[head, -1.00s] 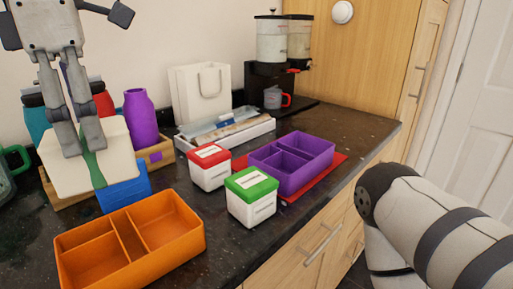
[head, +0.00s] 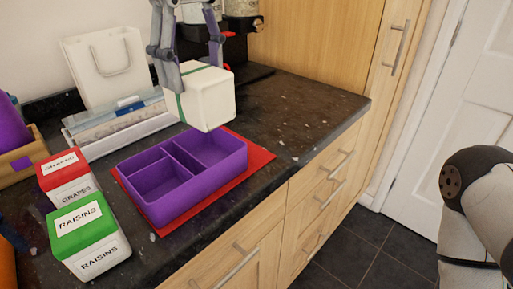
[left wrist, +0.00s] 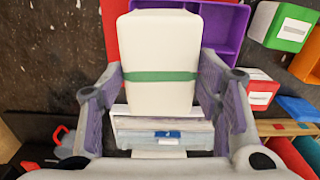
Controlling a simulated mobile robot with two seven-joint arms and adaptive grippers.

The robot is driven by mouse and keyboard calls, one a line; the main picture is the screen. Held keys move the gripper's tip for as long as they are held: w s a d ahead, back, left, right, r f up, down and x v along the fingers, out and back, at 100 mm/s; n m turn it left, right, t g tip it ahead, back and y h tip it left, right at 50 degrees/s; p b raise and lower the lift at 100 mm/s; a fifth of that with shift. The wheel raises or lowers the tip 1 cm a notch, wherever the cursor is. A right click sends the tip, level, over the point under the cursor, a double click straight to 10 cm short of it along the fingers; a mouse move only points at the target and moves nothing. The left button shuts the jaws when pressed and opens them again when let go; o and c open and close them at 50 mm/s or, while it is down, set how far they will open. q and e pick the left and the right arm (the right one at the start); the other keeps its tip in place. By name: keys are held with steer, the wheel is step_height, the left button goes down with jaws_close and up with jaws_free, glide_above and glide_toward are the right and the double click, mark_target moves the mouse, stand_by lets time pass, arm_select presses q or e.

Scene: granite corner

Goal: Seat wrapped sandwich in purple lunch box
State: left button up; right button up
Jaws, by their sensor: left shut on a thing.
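The wrapped sandwich (head: 203,98) is a cream block with a green band. My left gripper (head: 188,58) is shut on it and holds it in the air over the back edge of the purple lunch box (head: 160,212). In the left wrist view the sandwich (left wrist: 160,50) sits between the two fingers of the left gripper (left wrist: 165,95), and the lunch box (left wrist: 232,22) shows behind it. The lunch box lies open on a red mat (head: 258,160). Its compartments look empty. My right gripper is out of view; only my right arm shows at the right.
A green-lidded raisins box (head: 95,258) and a red-lidded grapes box (head: 68,190) stand left of the lunch box. Behind are a white tray (head: 85,138) with packets and a white paper bag (head: 100,65). The counter right of the mat is clear up to its front edge.

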arm_select(q)
steer(key=f, duration=1)
steer(key=shift+w+d+p, duration=0.1)
steer(key=shift+d+p, duration=0.15)
steer(key=shift+p, duration=0.15)
steer(key=o, duration=1.3)
steer(key=shift+f, duration=0.1)
step_height(320, 180, up, 12)
steer(key=shift+r+b, duration=0.15)
steer(key=shift+b, duration=0.3)
